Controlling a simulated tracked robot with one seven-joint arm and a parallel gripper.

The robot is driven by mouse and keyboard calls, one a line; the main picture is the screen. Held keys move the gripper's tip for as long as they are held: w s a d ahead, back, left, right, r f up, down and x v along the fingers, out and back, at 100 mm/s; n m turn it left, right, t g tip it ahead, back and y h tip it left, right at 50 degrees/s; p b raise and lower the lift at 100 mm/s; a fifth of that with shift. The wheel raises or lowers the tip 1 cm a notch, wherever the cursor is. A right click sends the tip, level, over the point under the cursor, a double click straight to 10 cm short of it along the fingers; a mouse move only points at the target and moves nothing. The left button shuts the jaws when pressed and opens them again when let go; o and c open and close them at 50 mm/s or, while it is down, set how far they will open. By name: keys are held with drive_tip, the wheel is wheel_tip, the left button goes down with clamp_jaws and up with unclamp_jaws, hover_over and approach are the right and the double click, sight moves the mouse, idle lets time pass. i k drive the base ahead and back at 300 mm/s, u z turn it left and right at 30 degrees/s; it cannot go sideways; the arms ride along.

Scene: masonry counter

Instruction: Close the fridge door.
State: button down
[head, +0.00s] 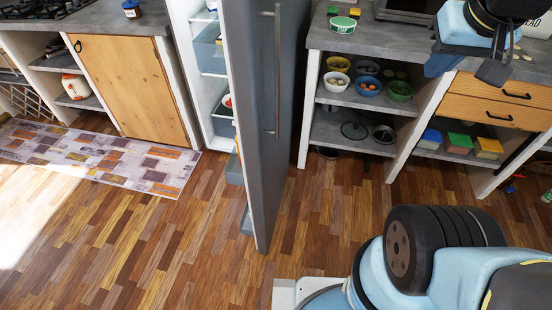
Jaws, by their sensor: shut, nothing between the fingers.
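The fridge door (262,120) stands wide open in the head view, swung out toward me, with its grey outer face turned right. A long vertical metal handle (277,70) runs along that face. The open fridge (194,50) shows to the left of the door, with bins and shelves inside; the door hides part of it. My gripper (492,72) is at the upper right, in front of the counter, pointing down. It is shut and empty, well to the right of the door and not touching it.
A counter with open shelves of bowls (368,86) and wooden drawers (500,100) stands to the right. A wooden cabinet (130,88) and a patterned rug (100,155) lie left. The wooden floor (160,240) around the door is clear.

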sight(259, 37)
drive_tip(key=u, duration=0.1)
drive_tip(key=k, duration=1.55)
drive_tip(key=u, duration=0.8)
drive_tip(key=i, duration=1.5)
drive_tip(key=z, duration=0.05)
